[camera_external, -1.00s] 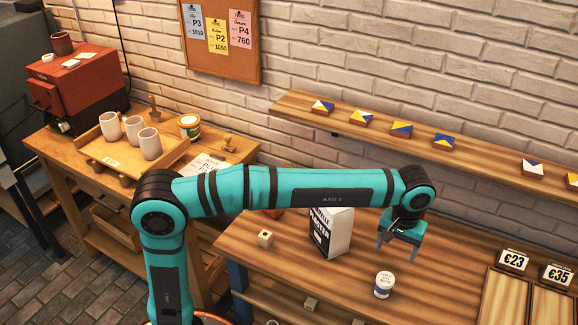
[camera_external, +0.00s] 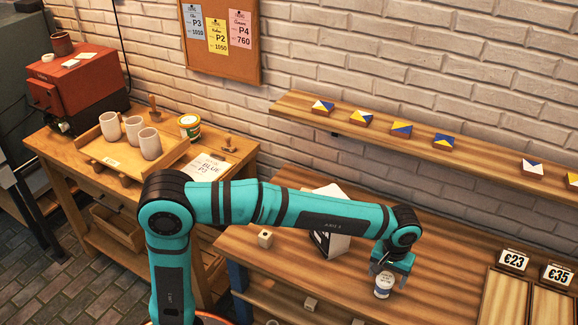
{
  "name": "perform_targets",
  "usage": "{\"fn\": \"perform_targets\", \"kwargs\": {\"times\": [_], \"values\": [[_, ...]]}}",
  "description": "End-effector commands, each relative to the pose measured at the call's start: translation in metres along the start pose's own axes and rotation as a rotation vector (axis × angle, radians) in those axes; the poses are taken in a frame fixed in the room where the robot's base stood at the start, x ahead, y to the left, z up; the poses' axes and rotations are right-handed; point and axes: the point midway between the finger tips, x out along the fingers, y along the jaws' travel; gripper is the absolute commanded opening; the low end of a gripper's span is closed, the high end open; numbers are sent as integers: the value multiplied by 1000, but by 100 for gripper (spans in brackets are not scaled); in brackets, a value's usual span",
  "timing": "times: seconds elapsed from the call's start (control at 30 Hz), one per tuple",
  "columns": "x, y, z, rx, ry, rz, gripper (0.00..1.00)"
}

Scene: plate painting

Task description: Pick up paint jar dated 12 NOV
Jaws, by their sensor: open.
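A small white jar with a dark blue band (camera_external: 383,287) stands upright on the right wooden table. Its label is too small to read, so I cannot tell its date. My gripper (camera_external: 387,278) points down right at this jar, with its open fingers at the jar's upper part. I cannot tell whether the fingers touch it. Another jar, green and white with a yellowish top (camera_external: 189,127), stands on the left workbench. No date is readable on it.
Price signs (camera_external: 514,260) and wooden panels are at right. A wall shelf (camera_external: 480,155) holds several painted tiles. The left bench holds a tray (camera_external: 100,155) with cups.

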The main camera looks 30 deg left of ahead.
Motion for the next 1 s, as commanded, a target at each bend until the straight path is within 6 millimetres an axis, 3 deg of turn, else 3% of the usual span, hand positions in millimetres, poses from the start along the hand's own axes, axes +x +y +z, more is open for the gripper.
{"fn": "perform_targets", "kwargs": {"times": [0.27, 0.53, 0.8, 1.0], "values": [[37, -2, 1, 0, -2, -2, 74], [41, -2, 0, 0, 0, 0, 74], [41, -2, 0, 0, 0, 0, 23], [40, -2, 0, 0, 0, 0, 23]]}}
